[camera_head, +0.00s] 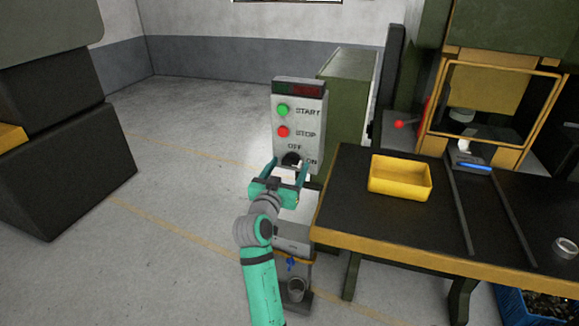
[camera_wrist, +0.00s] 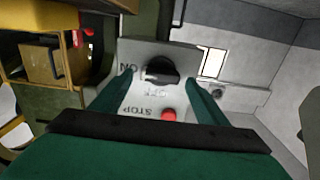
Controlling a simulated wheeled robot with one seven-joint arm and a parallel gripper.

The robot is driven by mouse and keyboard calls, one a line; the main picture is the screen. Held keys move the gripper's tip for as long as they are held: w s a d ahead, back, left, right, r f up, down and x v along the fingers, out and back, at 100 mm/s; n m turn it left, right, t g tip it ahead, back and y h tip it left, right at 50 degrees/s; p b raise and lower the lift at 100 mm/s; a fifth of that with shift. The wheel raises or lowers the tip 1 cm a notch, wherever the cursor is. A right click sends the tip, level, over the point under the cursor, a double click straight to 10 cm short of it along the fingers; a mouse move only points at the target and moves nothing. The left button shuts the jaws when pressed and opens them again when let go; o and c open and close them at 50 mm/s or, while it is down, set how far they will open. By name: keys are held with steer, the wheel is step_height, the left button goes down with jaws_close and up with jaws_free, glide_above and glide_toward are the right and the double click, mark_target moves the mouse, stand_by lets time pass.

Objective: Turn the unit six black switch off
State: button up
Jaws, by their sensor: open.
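The black switch (camera_wrist: 161,70) is a rotary knob on the pale control panel (camera_head: 299,125). In the head view the knob (camera_head: 291,158) sits low on the panel, between the words OFF above and ON to its right, partly hidden by my gripper. In the wrist view the panel appears upside down, and the knob's raised grip looks turned toward the ON side. My gripper (camera_head: 285,168) is open in front of the knob. In the wrist view its fingers (camera_wrist: 155,88) stand either side of the knob with gaps; touching is not visible.
A green START button (camera_head: 282,110) and a red STOP button (camera_head: 282,132) are above the knob. A black-topped table (camera_head: 365,225) with a yellow bin (camera_head: 400,178) stands right of my gripper. A press (camera_head: 490,90) stands behind it. Open floor lies left.

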steer(key=shift+w+d, duration=0.15)
steer(key=shift+w, duration=0.35)
steer(key=c, duration=1)
steer(key=shift+c, duration=0.2)
